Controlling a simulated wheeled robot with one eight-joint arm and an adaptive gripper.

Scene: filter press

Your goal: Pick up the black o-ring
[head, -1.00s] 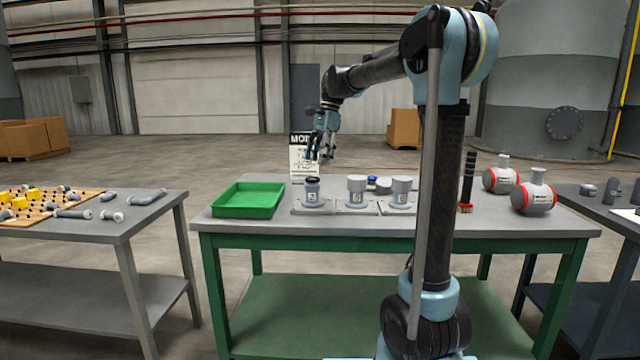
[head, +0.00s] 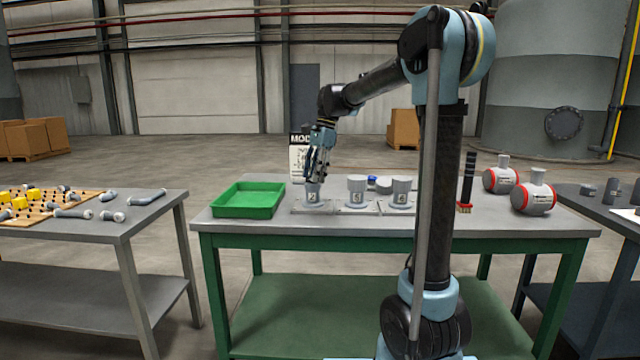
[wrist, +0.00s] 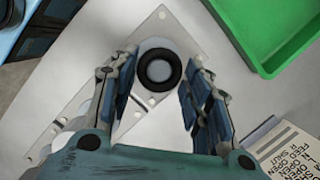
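The black o-ring (wrist: 159,69) shows in the wrist view as a dark ring on top of a grey cylindrical housing, between my fingers and near their tips. My gripper (wrist: 163,75) is open, with one finger on each side of the ring and a visible gap to it. In the head view my gripper (head: 315,177) points down over the leftmost grey housing (head: 313,197), the one with a number label. The o-ring is hidden behind my fingers in the head view.
A green tray (head: 248,200) stands left of the housings. Two more housings (head: 356,190) stand to the right on plates. A sign (head: 299,150) stands behind. A brush (head: 467,180) and two red-banded grey vessels (head: 535,195) are farther right.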

